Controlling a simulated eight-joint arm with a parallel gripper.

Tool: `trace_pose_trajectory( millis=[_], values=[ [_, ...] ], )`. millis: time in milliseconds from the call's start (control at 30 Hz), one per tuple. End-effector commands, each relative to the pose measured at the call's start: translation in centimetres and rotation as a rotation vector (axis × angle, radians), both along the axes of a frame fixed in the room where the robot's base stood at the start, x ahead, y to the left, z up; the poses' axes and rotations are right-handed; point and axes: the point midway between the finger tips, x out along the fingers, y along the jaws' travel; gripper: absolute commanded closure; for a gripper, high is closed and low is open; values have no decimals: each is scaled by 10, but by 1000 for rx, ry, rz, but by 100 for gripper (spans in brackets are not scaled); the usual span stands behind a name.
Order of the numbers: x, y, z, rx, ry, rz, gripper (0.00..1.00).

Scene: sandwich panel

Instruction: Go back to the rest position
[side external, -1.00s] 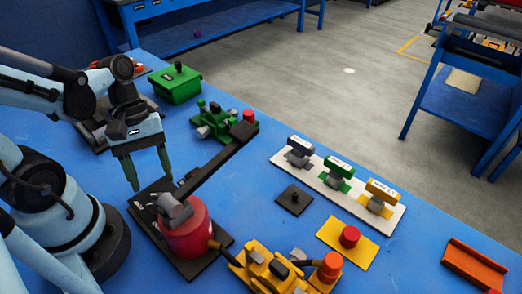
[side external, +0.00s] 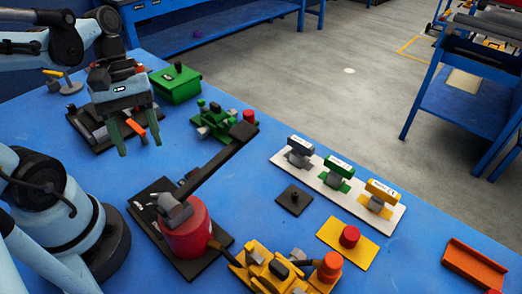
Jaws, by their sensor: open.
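My gripper (side external: 133,146) is at the upper left in the side external view. Its two green fingers point down and stand apart, with nothing between them that I can make out. It is in front of a dark plate with grey and orange parts (side external: 85,128), which it partly hides. The red cylinder with a long black lever (side external: 188,232) stands on a black plate below and to the right of the gripper, apart from it.
On the blue table (side external: 255,205) are a green box (side external: 175,83), a green clamp device (side external: 217,122), a white plate with three handles (side external: 337,187), a red button on a yellow plate (side external: 348,240) and a yellow device (side external: 275,268). An orange bracket (side external: 474,265) lies at the right.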

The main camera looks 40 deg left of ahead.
Motion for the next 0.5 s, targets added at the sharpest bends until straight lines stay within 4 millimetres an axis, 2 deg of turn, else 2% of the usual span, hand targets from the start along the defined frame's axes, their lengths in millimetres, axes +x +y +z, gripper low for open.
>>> trace_pose_trajectory(
  millis=[167,267,500],
  values=[
    [2,0,-1,10,-18,-17,41],
    [11,-1,-7,52,-103,-103,41],
    [63,-5,-14,301,-520,-577,41]
  ],
)
